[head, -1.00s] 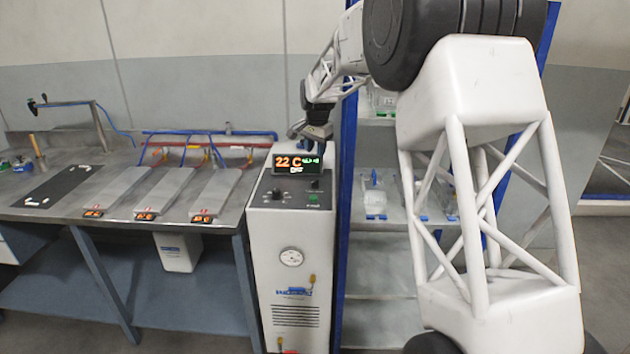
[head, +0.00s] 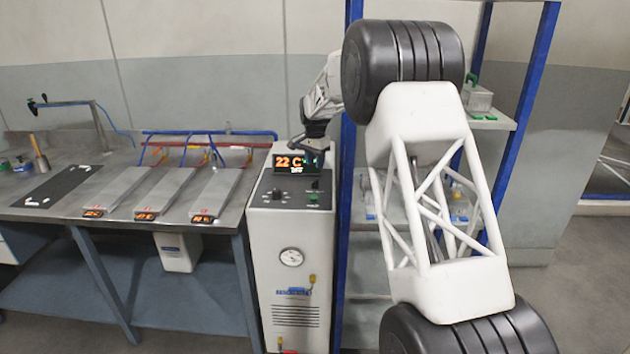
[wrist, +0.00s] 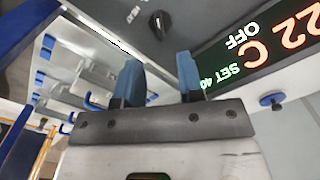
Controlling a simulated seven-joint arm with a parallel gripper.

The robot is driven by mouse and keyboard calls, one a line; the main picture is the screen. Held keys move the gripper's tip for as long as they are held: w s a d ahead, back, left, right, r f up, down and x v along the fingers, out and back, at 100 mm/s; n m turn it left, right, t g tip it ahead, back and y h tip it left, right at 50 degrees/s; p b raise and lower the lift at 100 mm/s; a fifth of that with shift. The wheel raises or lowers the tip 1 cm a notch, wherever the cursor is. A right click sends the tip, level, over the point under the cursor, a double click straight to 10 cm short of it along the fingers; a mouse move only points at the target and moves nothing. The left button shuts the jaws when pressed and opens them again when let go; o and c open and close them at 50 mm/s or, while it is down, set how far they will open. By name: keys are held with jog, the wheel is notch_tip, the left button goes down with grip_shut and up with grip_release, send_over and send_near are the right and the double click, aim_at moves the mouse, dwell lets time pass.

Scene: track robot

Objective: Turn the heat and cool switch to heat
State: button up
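The white chiller-like unit (head: 292,240) stands beside the bench, with a black control panel on top. Its lit display (head: 290,163) reads 22 C and OFF; the wrist view also shows SET 40 on the display (wrist: 240,55). A dark rotary switch (wrist: 157,24) shows near the top of the wrist view, beside a small upside-down label that seems to read HEAT. In the head view the switch (head: 315,185) is tiny and its setting cannot be told. My gripper (wrist: 160,65) is open and empty, its two blue fingers apart and short of the switch. In the head view my gripper (head: 316,150) hangs by the display's right side.
Another knob (head: 277,194) and a green button (head: 313,198) sit on the same panel. A blue-framed shelf (head: 347,220) stands close on the right. The bench (head: 60,212) on the left holds flat plates and hoses.

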aim_at(315, 181)
jog(key=shift+f, duration=0.1)
jog(key=shift+f, duration=3.8)
grip_shut()
